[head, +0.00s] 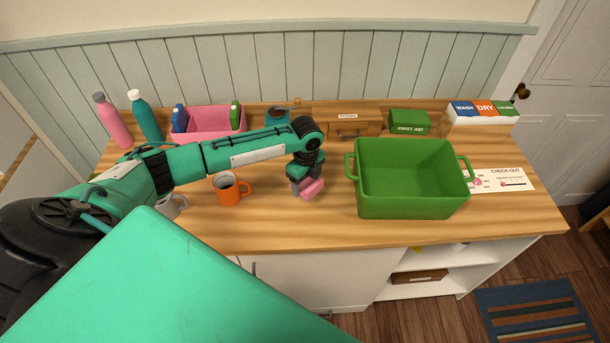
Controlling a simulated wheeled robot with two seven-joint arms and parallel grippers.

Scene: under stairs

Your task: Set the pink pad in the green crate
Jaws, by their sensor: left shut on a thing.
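The pink pad (312,189) is in my left gripper (305,186), which points down over the wooden counter, left of the crate. The fingers are shut on the pad and partly hide it. Whether the pad touches the counter I cannot tell. The green crate (415,207) stands open on the counter to the right, with a handle at each end. Its inside looks empty. My right gripper is not in view.
An orange mug (229,190) stands left of the gripper, with a pale mug (170,208) further left. Along the back are bottles (145,118), a pink bin (216,122), a wooden drawer box (346,123) and a green first-aid box (409,121). The front counter is clear.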

